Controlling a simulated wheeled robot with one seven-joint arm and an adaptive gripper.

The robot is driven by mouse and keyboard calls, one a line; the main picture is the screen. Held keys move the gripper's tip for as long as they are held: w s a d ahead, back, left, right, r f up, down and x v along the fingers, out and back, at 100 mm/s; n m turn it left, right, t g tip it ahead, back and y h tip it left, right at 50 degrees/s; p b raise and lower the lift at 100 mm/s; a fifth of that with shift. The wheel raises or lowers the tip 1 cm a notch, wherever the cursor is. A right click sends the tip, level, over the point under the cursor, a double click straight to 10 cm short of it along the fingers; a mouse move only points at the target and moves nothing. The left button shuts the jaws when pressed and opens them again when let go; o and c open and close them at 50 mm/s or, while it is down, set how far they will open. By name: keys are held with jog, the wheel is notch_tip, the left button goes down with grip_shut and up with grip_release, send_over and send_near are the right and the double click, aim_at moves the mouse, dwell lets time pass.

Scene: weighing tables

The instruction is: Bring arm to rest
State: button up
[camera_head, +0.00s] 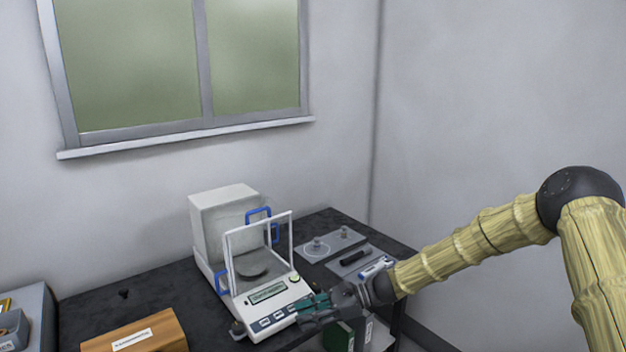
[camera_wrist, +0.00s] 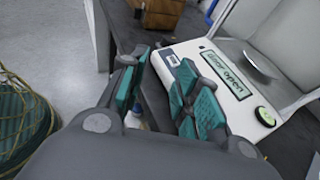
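My gripper (camera_head: 316,305) is at the end of my arm, which reaches in from the right over the front edge of the dark table. It is close to the front right corner of the white balance (camera_head: 262,310). In the wrist view, its two teal-padded fingers (camera_wrist: 158,95) stand apart with nothing held between them. The balance's display (camera_wrist: 226,73) is lit in that view, and its text seems to include "open". Part of the balance front is hidden behind the gripper in the head view.
A wooden box (camera_head: 140,335) with a label is at the front left. A grey bin (camera_head: 12,328) stands at far left. Grey trays (camera_head: 362,262) with small items lie right of the balance. Dark green and black binders (camera_head: 345,338) are below the gripper. Open floor (camera_wrist: 45,45) shows beside the table.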

jog(key=s+d+f+n+g+h+b, duration=0.1)
jog(key=s+d+f+n+h+b, duration=0.2)
jog(key=s+f, duration=1)
jog(key=s+d+f+n+h+b, duration=0.15)
jog(key=s+d+f+h, duration=0.4)
jog(key=s+f, duration=0.8)
jog(key=s+d+f+n+t+h+b, duration=0.1)
jog(key=s+d+f+n+h+b, duration=0.1)
jog(key=s+d+f+n, duration=0.3)
jog(key=s+d+f+n+t+h+b, duration=0.1)
jog(key=s+d+f+n+h, duration=0.3)
jog(key=s+d, duration=0.6)
jog(key=s+f+n+b, duration=0.1)
jog(key=s+f+n, duration=0.1)
jog(key=s, duration=0.1)
jog(key=shift+s+d+f+t, duration=0.15)
jog(key=shift+d+f+t, duration=0.15)
jog(key=shift+d+t, duration=0.1)
jog(key=shift+n, duration=0.25)
